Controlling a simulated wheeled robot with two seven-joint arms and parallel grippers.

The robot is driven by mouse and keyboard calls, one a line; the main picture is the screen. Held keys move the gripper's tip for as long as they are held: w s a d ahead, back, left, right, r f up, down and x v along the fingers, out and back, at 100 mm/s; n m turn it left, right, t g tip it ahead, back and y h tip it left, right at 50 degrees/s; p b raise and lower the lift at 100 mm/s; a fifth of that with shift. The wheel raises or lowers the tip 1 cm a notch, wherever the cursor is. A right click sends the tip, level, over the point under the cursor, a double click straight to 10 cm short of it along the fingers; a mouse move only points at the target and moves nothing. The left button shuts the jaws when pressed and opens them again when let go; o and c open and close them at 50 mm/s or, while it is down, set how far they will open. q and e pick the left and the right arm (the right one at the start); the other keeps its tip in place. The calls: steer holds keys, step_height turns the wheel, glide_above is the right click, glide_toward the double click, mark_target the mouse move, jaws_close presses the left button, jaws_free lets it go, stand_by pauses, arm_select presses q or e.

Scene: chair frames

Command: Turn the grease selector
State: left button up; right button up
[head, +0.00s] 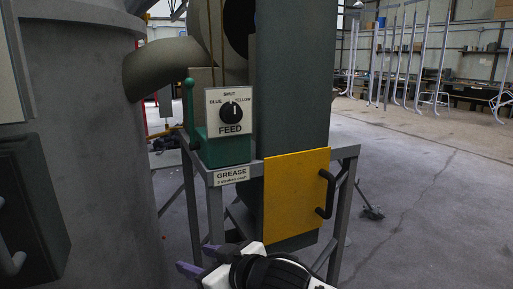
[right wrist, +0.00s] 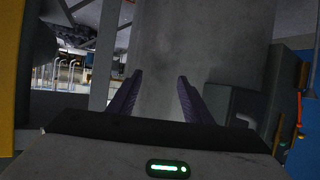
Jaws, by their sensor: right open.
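The grease selector is a round black knob (head: 231,112) on a white plate marked BLUE, SHUT, YELLOW and FEED. Its white mark points roughly up, toward SHUT. The plate stands on a green box (head: 225,150) above a GREASE sign (head: 231,176). My right gripper (head: 201,260) is low in the head view, below the knob and well apart from it. In the right wrist view my right gripper (right wrist: 157,100) has its purple fingers spread, with nothing between them. The knob cannot be made out in that view. My left gripper is not in view.
A yellow panel (head: 295,200) with a black handle (head: 326,194) is on the grey metal frame right of the sign. A large grey drum (head: 85,130) fills the left. A green lever (head: 189,103) stands beside the plate. Open floor (head: 410,190) lies to the right.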

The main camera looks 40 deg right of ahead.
steer(key=d+r+m+t+h, duration=0.15)
steer(key=d+r, duration=0.25)
steer(key=r, duration=1)
steer(key=m+t+h, duration=0.3)
steer(key=h, duration=0.2)
glide_toward(235, 113)
steer(key=p+x, duration=0.3)
steer(key=x, duration=0.2)
steer(key=shift+w+f+p, duration=0.1)
steer(key=shift+p, duration=0.2)
steer(key=p+x, duration=0.1)
steer(key=x, duration=0.3)
steer(key=shift+s+a+f, duration=0.1)
steer(key=shift+s+f, duration=0.05)
steer(key=shift+s, duration=0.05)
steer(key=c, duration=0.6)
steer(key=n, duration=0.9)
steer(key=shift+n, duration=0.25)
steer(key=o, duration=0.8)
